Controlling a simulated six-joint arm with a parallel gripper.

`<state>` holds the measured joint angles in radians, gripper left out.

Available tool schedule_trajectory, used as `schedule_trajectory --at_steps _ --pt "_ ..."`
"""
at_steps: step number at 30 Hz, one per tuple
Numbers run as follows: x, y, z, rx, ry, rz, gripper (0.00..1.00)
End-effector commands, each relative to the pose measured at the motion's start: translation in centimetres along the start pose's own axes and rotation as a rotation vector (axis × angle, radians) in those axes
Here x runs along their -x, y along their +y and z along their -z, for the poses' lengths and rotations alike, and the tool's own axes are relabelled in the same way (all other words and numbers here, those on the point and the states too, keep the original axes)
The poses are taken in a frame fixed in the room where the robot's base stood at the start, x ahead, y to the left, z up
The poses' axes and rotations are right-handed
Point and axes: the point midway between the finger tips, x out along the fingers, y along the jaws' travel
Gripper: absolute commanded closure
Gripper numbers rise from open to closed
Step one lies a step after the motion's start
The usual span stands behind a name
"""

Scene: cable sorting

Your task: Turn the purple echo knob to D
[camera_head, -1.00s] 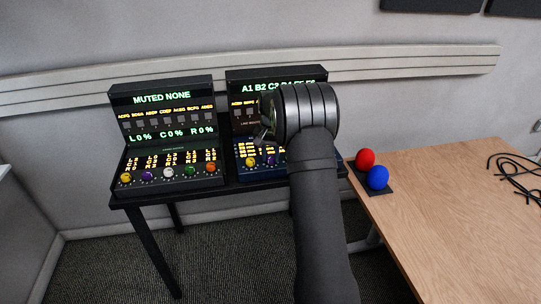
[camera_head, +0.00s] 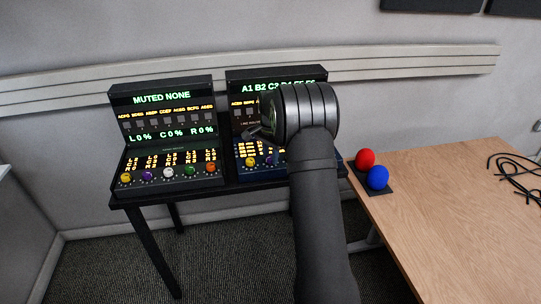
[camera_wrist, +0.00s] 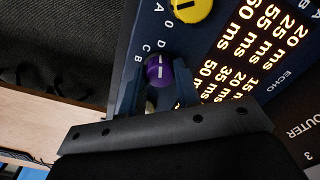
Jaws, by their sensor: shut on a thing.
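The purple knob (camera_wrist: 158,70) is on the dark blue right-hand console, with a short white line on its face. It sits between the two fingers of my gripper (camera_wrist: 160,88), which is shut on it. Small letters, including D, C and B, are printed beside the knob; I cannot tell exactly which one the line points to. In the head view my gripper (camera_head: 256,133) is over the right console (camera_head: 234,123), and my arm hides that console's right part. The word ECHO shows on the panel in the wrist view.
A yellow knob (camera_wrist: 190,8) is close to the purple one. The left console (camera_head: 163,92) has its own row of coloured knobs, including a purple one (camera_head: 147,176).

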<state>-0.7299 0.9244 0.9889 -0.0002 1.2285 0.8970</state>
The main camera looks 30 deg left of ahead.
Motion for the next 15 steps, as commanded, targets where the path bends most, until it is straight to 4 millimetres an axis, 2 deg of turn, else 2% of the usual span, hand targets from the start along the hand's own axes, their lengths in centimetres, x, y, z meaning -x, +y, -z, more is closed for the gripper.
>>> schedule_trajectory --at_steps 12,13,15 --pt "0.03 -0.01 -0.03 -0.006 0.000 0.000 0.93" --pt "0.03 -0.01 -0.03 -0.006 0.000 0.000 0.65" --pt "0.02 -0.01 -0.03 -0.005 0.000 0.000 0.51"
